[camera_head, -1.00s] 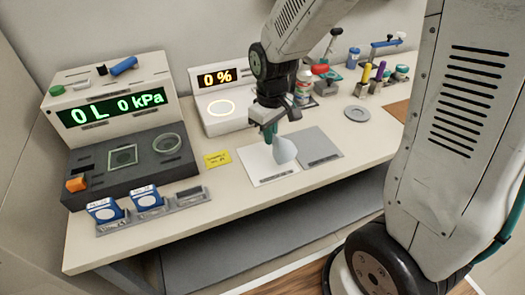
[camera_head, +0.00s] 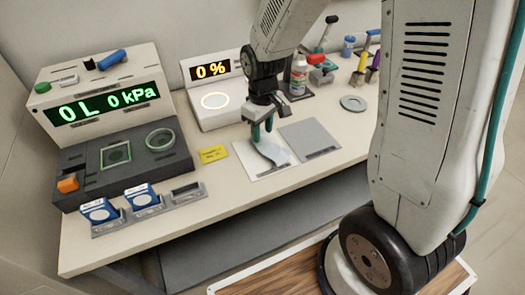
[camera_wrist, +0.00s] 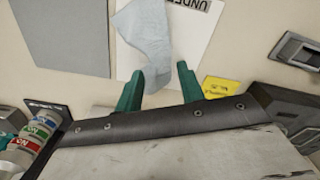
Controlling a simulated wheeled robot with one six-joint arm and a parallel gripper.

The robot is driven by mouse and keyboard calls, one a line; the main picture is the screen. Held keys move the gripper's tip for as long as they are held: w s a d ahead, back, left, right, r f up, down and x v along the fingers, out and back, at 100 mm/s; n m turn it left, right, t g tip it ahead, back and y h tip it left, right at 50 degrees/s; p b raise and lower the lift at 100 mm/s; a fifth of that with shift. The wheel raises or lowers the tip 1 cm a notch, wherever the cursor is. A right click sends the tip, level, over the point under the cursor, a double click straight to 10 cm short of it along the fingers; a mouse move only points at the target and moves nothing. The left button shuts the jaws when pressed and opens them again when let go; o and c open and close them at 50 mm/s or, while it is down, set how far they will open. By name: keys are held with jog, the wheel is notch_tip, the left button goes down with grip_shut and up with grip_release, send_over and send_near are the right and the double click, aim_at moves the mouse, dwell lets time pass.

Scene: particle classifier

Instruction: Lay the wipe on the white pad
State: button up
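The wipe (camera_head: 272,152) is a pale blue-grey cloth lying crumpled on the white pad (camera_head: 252,160). In the wrist view the wipe (camera_wrist: 147,32) lies along the side of the white pad (camera_wrist: 195,40) that faces the grey pad, reaching about its edge. My gripper (camera_head: 263,132) is just above the pad, its teal fingers apart. In the wrist view my gripper (camera_wrist: 160,85) is open, with the wipe's near end between the fingers, close to the left one. Whether that end touches a finger cannot be told.
A grey pad (camera_head: 310,140) lies right of the white pad. A yellow note (camera_head: 213,154) lies to its left. A 0 % display unit (camera_head: 210,85) stands behind. The 0 kPa unit (camera_head: 105,110) and blue-white boxes (camera_head: 100,210) are further left. A bottle (camera_head: 298,76) stands behind right.

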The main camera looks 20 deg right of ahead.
jog(key=o, duration=0.3)
notch_tip(320, 180, up, 8)
dwell(0.5)
jog(key=shift+f, duration=0.1)
jog(key=s+d+r+m, duration=0.1)
jog(key=s+r, duration=0.3)
jog(key=s, duration=0.3)
jog(key=s+r+m+t, duration=0.1)
jog(key=s+r, duration=0.3)
jog(key=s, duration=0.4)
jog(key=s+d+r+m, duration=0.1)
jog(key=s+r+m, duration=0.2)
jog(key=s, duration=0.4)
jog(key=shift+s+d+r, duration=0.25)
jog(key=shift+d+r, duration=0.05)
jog(key=shift+r, duration=0.45)
dwell(0.5)
